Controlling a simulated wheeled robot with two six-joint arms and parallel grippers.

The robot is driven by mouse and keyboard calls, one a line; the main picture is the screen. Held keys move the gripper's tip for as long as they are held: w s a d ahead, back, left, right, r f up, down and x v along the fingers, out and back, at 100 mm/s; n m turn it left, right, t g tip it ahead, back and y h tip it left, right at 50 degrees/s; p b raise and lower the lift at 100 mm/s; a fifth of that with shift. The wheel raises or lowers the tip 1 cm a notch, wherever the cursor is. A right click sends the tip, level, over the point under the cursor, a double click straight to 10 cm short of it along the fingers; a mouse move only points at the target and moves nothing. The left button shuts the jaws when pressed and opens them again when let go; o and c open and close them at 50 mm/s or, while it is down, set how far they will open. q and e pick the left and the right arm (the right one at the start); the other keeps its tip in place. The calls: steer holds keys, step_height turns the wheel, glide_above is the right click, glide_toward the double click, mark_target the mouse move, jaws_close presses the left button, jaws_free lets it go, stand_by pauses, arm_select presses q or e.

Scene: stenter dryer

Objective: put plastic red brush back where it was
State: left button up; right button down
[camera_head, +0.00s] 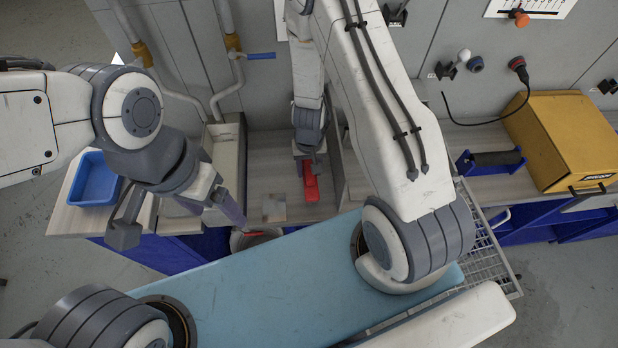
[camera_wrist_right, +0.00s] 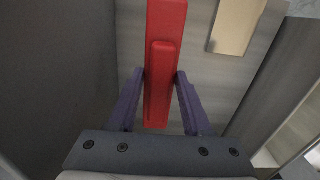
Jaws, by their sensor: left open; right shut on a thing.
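The red plastic brush (camera_head: 311,190) lies low over the wooden worktop in the head view, below my right gripper (camera_head: 308,160). In the right wrist view the brush (camera_wrist_right: 160,85) runs lengthwise between the two purple fingers of my right gripper (camera_wrist_right: 160,80), which is shut on it. Its bristles are not visible. I cannot tell whether the brush touches the worktop. My left gripper (camera_head: 182,218) is open and empty in the head view, above the left part of the worktop.
A blue tray (camera_head: 94,180) stands at the worktop's left. A round grey container (camera_head: 240,241) with something red at its rim is near the front edge. A small beige piece (camera_head: 274,208) lies left of the brush. A yellow box (camera_head: 560,140) stands at right.

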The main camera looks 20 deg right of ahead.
steer(key=shift+f+b, duration=1.3)
steer(key=shift+f, duration=0.25)
steer(key=shift+f, duration=0.1)
steer(key=shift+f, duration=0.15)
steer(key=shift+c, duration=1.7)
jaws_free()
